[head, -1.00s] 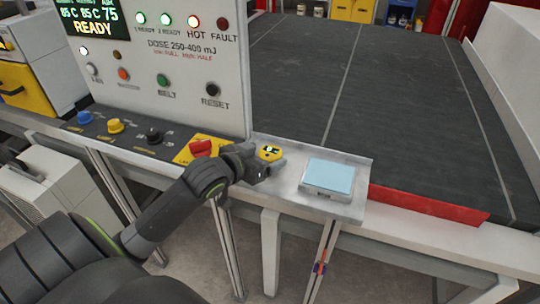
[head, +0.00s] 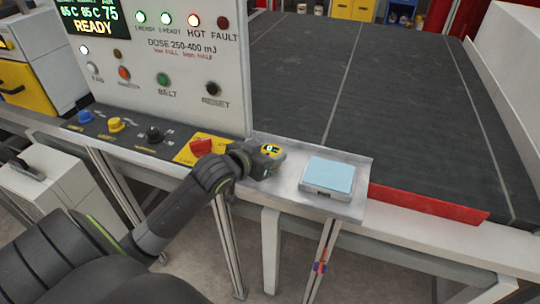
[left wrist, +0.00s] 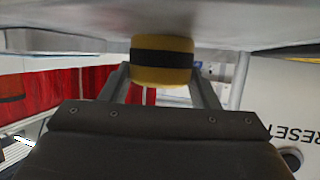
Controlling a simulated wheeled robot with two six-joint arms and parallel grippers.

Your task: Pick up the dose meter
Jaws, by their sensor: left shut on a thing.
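The dose meter (head: 271,150) is a small yellow and black device with a lit green display, at the left end of the metal shelf in the head view. My left gripper (head: 262,162) is shut on it, coming from the left. In the left wrist view the dose meter (left wrist: 162,61) shows as a yellow body with a black band between the two fingers of the left gripper (left wrist: 163,75). I cannot tell whether it still touches the shelf. My right gripper is not in view.
A light blue pad (head: 330,172) lies on the metal shelf (head: 290,188) right of the dose meter. The control panel (head: 160,70) with buttons and a red switch (head: 201,146) stands to the left. A dark conveyor belt (head: 390,110) stretches behind.

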